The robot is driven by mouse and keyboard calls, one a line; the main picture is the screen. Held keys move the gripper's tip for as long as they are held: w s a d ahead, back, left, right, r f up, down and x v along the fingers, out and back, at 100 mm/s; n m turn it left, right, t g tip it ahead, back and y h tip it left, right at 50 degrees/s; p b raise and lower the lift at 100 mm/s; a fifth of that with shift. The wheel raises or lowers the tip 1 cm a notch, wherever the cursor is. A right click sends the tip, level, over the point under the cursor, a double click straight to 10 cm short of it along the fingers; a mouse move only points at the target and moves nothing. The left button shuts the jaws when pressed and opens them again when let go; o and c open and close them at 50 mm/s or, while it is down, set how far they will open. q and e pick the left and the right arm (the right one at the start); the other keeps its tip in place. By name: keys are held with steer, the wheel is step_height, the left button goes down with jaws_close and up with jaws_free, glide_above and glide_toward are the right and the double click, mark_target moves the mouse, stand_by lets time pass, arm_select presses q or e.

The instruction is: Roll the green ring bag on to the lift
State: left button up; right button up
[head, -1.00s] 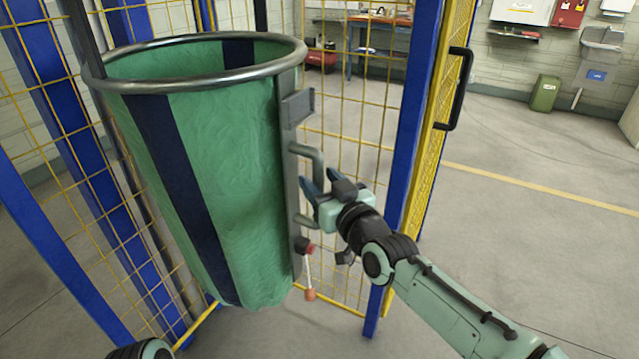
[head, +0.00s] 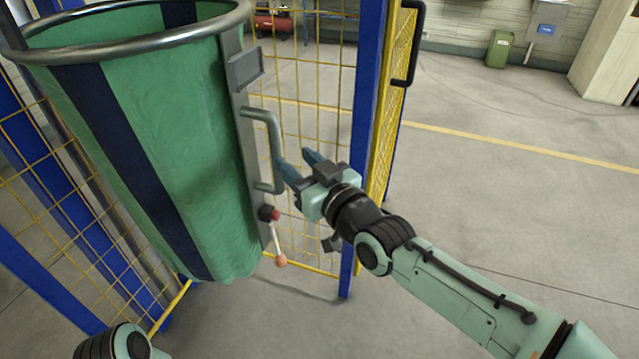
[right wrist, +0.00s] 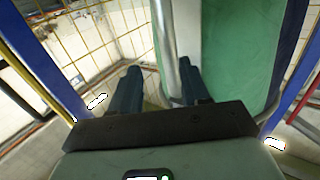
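The green ring bag (head: 185,150), with dark blue stripes, hangs from a round metal ring (head: 130,52) at the left of the head view. On its right side a grey upright carries a metal handle (head: 276,140). My right gripper (head: 296,160) is open, its blue fingers just right of the handle's upright bar. In the right wrist view the bar (right wrist: 165,45) shows between the two spread fingers (right wrist: 158,85); I cannot tell if they touch it. Of my left arm only a part shows at the bottom left; its gripper is out of view. I cannot make out the lift for certain.
A cage of yellow mesh (head: 325,130) with blue posts (head: 368,120) stands behind and around the bag. A yellow mesh door with a black handle (head: 410,50) is right of the post. A red-knobbed lever (head: 276,235) sits below the bag's handle. Open floor (head: 500,210) lies to the right.

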steer(key=v, duration=0.7)
steer(key=shift+a, duration=0.1)
stand_by(0.9)
